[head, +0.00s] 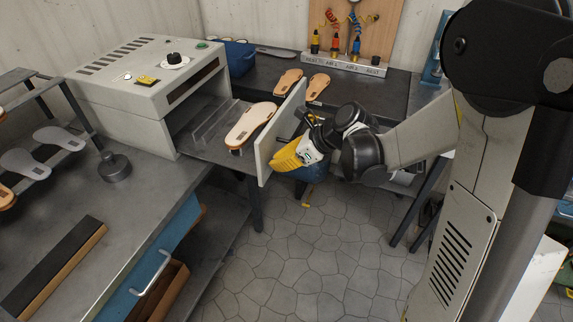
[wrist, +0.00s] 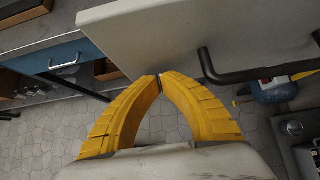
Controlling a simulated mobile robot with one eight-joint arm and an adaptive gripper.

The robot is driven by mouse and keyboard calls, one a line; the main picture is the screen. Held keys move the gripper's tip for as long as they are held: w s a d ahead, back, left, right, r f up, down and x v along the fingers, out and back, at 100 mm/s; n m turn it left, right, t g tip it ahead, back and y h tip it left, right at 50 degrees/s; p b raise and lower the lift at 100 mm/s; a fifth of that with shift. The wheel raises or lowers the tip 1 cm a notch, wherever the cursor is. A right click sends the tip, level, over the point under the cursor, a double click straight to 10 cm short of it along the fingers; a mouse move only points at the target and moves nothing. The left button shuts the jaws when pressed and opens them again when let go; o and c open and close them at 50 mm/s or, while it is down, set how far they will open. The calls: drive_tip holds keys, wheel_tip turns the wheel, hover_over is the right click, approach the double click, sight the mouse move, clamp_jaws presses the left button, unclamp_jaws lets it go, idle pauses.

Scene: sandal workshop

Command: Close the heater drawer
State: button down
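The heater (head: 150,80) is a pale box on the bench, and its drawer stands pulled out to the right. The drawer's upright pale front panel (head: 268,150) is well away from the heater opening. A tan sole (head: 250,124) lies in the drawer, behind the panel. My gripper (head: 274,163) is at the outer face of the panel, with yellow fingers. In the wrist view the fingertips (wrist: 160,79) meet with nothing between them, by the panel's lower edge (wrist: 165,40). A black bar handle (wrist: 250,76) is to their right. I cannot tell whether the fingers touch the panel.
Two tan soles (head: 302,83) and a blue bin (head: 238,58) are on the dark back bench. A grey workbench (head: 120,215) with a blue drawer (head: 160,262) stands at the left. The stone floor (head: 320,250) below my arm is mostly clear.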

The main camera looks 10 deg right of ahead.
drive_tip(key=shift+a, duration=0.1)
idle(0.3)
drive_tip(key=w+a, duration=0.5)
drive_tip(key=a, duration=0.2)
drive_tip(key=w+a, duration=0.6)
drive_tip(key=a, duration=0.2)
drive_tip(key=w+a, duration=0.6)
drive_tip(key=a, duration=0.2)
drive_tip(key=shift+a, duration=0.15)
